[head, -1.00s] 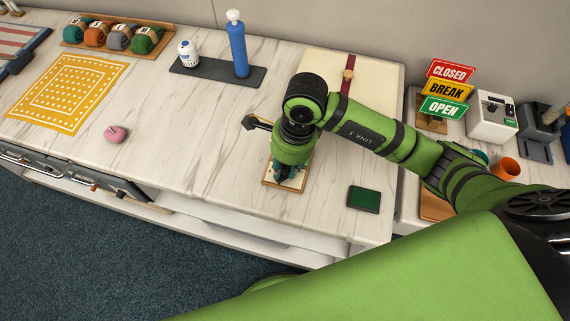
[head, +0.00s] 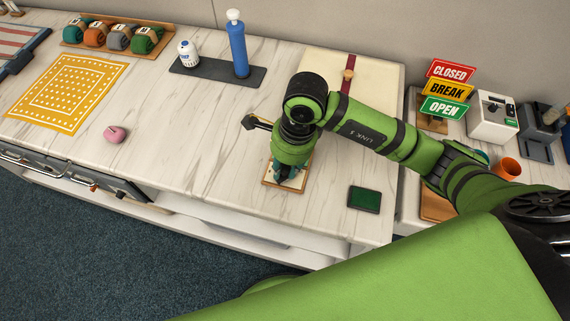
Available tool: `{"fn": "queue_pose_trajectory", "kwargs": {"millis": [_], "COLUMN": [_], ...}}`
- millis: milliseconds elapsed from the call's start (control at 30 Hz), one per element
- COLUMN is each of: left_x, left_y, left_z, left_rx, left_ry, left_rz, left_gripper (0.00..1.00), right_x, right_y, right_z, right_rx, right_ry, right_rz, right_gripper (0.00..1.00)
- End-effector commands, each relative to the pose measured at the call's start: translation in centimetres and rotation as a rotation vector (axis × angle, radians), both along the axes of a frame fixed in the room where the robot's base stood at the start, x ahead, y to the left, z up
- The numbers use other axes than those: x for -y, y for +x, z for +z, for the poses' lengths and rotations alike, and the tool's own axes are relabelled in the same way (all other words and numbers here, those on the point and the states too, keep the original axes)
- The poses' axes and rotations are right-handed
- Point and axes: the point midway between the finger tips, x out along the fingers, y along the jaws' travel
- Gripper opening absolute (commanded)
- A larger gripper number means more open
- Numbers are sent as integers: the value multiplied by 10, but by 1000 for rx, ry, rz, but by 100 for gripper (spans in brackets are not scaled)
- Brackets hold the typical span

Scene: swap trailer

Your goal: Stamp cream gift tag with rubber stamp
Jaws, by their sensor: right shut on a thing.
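My right gripper (head: 287,174) points down over a small wooden-edged board (head: 270,184) near the front edge of the counter. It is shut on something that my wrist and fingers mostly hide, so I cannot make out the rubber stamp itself. The cream gift tag is not clearly visible; the pale surface of the board shows only around the gripper. A green ink pad (head: 364,199) in a dark case lies flat on the counter to the right of the board. My left gripper is not in view.
A yellow patterned cloth (head: 66,92) and a pink object (head: 114,134) lie left. Signs (head: 446,90) stand right. The counter's middle left is clear.

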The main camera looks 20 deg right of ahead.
Motion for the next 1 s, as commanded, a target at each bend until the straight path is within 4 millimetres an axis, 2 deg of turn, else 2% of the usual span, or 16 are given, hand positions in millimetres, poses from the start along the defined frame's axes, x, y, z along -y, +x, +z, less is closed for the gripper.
{"fn": "queue_pose_trajectory", "kwargs": {"millis": [233, 1000], "left_x": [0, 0], "left_y": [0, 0], "left_z": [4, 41], "left_rx": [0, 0], "left_ry": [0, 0], "left_rz": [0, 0], "left_gripper": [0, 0], "right_x": [1, 0], "right_y": [-2, 0], "right_z": [3, 67], "right_rx": [-9, -1], "right_ry": [-4, -2], "right_rz": [1, 1], "right_gripper": [4, 4]}}
